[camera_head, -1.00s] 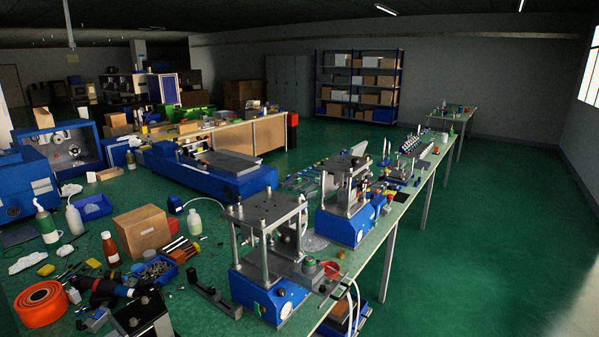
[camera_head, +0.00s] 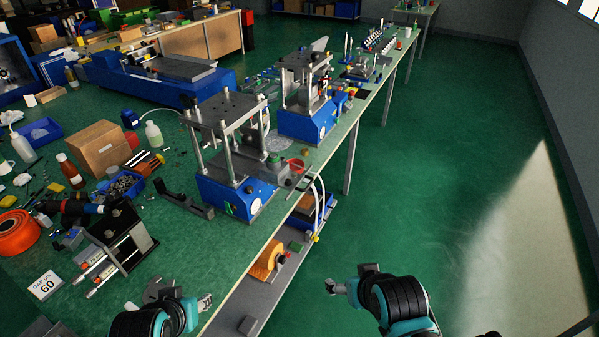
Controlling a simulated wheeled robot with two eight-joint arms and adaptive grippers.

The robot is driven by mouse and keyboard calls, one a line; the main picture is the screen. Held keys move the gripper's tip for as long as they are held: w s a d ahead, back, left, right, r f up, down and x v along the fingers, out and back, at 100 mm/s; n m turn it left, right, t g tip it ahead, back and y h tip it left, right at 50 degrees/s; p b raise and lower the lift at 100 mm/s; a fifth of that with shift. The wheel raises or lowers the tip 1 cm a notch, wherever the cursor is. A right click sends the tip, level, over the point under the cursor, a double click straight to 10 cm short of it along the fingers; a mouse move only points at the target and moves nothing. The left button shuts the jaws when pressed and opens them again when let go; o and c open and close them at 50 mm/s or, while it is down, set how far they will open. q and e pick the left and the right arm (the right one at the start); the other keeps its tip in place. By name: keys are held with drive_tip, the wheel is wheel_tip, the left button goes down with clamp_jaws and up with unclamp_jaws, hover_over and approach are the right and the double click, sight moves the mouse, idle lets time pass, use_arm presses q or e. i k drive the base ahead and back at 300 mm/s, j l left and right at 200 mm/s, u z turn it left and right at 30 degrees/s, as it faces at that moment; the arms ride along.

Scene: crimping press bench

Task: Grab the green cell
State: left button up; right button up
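Another small green item (camera_head: 296,246) lies on the shelf under the bench. My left gripper (camera_head: 181,296) is over the near part of the bench, fingers apart and empty. My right gripper (camera_head: 352,278) is over the floor right of the bench, fingers apart and empty. Both are well apart from the green items.
The nearer press (camera_head: 232,200) and a second press (camera_head: 307,122) stand along the bench's right edge. A cardboard box (camera_head: 99,148), bottles, a blue parts bin (camera_head: 124,186) and tools crowd the left. Green floor (camera_head: 440,180) on the right is clear.

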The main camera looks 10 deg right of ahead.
sight(272, 158)
drive_tip(key=i+l+z, duration=0.45)
drive_tip(key=i, duration=0.3)
drive_tip(key=i+l, duration=0.25)
drive_tip(key=i, duration=0.2)
